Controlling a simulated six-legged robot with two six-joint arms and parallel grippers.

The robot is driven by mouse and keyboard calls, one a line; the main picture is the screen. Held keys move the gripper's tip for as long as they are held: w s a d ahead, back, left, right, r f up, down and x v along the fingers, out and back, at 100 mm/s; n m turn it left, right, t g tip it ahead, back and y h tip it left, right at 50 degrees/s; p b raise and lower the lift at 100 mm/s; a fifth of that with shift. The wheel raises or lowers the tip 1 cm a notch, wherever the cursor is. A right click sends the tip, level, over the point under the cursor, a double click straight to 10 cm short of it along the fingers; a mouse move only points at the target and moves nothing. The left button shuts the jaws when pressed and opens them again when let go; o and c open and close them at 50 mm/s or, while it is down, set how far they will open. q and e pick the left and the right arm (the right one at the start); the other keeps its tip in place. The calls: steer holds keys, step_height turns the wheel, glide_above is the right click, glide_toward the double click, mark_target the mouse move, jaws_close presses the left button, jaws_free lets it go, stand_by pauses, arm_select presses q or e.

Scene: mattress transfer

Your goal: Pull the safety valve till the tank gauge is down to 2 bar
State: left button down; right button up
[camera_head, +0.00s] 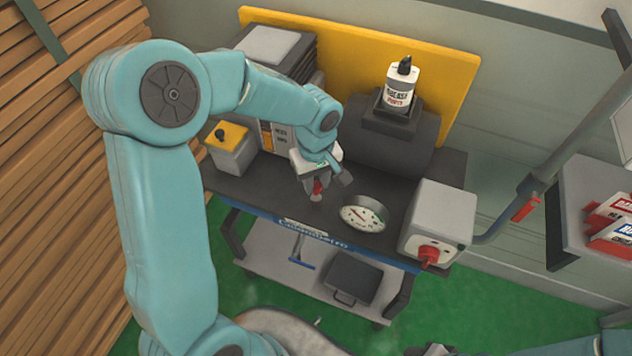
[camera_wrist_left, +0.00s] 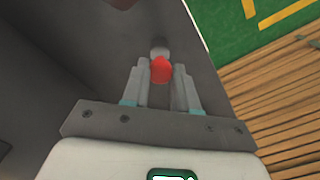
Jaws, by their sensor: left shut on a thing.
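The safety valve's red part (camera_head: 317,188) shows at my left gripper (camera_head: 318,184), low over the dark bench top. In the left wrist view, the red tip (camera_wrist_left: 161,70) sits between the two fingers of my left gripper (camera_wrist_left: 161,88), with a grey round piece just beyond it. The left gripper is shut on it. The dark tank (camera_head: 392,143) stands behind. Part of my right arm shows at the lower right; its fingertips cannot be made out clearly.
A grey box with a red knob (camera_head: 434,253) stands at the bench's right end. A grease bottle (camera_head: 400,84) sits on the tank. A yellow-topped box (camera_head: 229,148) stands at the left. A shelf with red and white boxes (camera_head: 612,215) is at the far right.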

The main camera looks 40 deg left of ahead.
mark_target(316, 185)
arm_select(q)
steer(key=c, duration=0.9)
jaws_free()
steer(key=shift+o, duration=0.2)
steer(key=shift+r, duration=0.15)
step_height(316, 185, up, 16)
steer(key=shift+s, duration=0.1)
